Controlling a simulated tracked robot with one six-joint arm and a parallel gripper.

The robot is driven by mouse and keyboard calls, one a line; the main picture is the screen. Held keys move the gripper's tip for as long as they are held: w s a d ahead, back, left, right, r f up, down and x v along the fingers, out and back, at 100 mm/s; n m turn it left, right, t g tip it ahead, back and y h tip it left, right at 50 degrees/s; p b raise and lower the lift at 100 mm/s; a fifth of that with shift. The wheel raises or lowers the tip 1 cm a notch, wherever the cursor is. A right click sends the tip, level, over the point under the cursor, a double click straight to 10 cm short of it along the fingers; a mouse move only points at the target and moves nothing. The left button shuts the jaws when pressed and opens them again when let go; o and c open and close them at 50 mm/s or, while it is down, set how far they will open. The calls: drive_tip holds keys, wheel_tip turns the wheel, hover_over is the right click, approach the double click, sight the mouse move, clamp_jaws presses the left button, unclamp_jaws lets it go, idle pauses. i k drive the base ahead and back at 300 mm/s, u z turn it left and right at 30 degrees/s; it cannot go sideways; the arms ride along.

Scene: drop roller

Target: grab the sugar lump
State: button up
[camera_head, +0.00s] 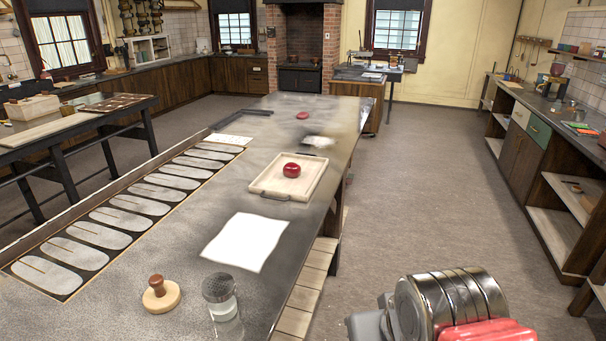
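A glossy red rounded lump (291,170), which looks like the sugar lump, sits on a pale wooden tray (268,184) with a dark handle, on the long grey worktop (205,238). A second, smaller red piece (302,115) lies farther back on the same worktop; I cannot tell what it is. No fingers of my gripper show in this view. A metal ringed cylinder and a red part, apparently mine, show at the bottom right, apart from the lump.
A white sheet (246,242), a wooden-handled round press (160,295) and a glass shaker (222,300) stand nearer on the worktop. A row of pale oval plates (130,219) runs along its left. The floor (426,175) right of the worktop is clear.

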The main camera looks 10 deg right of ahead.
sight(292, 169)
drive_tip(key=z, duration=1.2)
drive_tip(key=i, duration=2.85)
drive_tip(key=u, duration=0.6)
